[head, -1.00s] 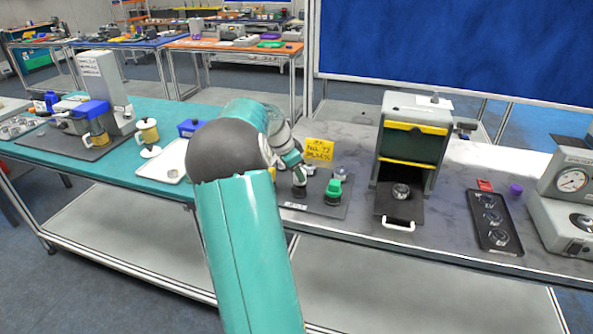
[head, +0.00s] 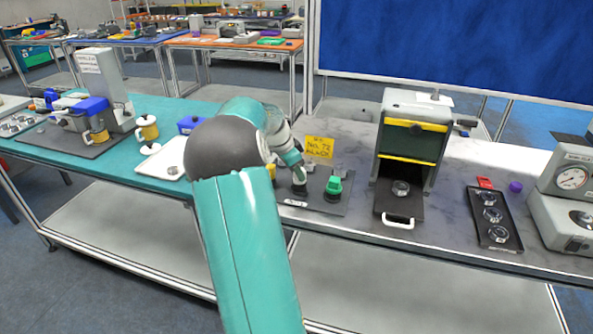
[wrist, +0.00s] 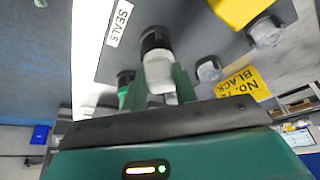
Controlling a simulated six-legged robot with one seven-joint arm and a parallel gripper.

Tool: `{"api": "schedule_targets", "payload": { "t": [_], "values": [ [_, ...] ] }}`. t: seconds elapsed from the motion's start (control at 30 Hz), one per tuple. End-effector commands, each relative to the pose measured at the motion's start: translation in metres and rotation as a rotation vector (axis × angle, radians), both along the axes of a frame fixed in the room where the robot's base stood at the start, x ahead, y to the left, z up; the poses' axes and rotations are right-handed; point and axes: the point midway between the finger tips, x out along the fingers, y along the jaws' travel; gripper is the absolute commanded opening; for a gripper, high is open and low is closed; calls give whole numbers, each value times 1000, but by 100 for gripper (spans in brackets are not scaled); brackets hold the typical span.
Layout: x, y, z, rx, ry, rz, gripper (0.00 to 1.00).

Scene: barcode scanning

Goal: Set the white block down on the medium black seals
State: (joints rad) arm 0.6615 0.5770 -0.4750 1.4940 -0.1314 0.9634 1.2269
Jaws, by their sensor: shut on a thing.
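My gripper (wrist: 160,88) is shut on the white block (wrist: 158,74), which sits between its two green fingers in the wrist view. The block's far end meets a black round piece (wrist: 153,40), which looks like the medium black seals. I cannot tell whether the block rests on it or is just above it. In the head view my gripper (head: 299,181) is low over the dark seals board (head: 318,204), and my arm hides part of it. A white "SEALS" label (wrist: 118,22) is on the board's edge.
A green-topped piece (head: 333,186) stands close to the right of my gripper. A yellow note (head: 320,147) stands behind the board. A yellow piece (wrist: 240,8) and clear pieces (wrist: 208,70) are nearby. The grey machine (head: 412,140) with an open tray is farther right.

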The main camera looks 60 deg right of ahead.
Motion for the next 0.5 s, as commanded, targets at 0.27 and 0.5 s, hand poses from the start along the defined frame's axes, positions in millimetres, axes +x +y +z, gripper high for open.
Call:
{"api": "schedule_targets", "payload": {
  "t": [0.27,0.5],
  "values": [
    [0,0,-3,1,1,0,2],
    [0,0,-6,0,0,0,38]
  ]
}}
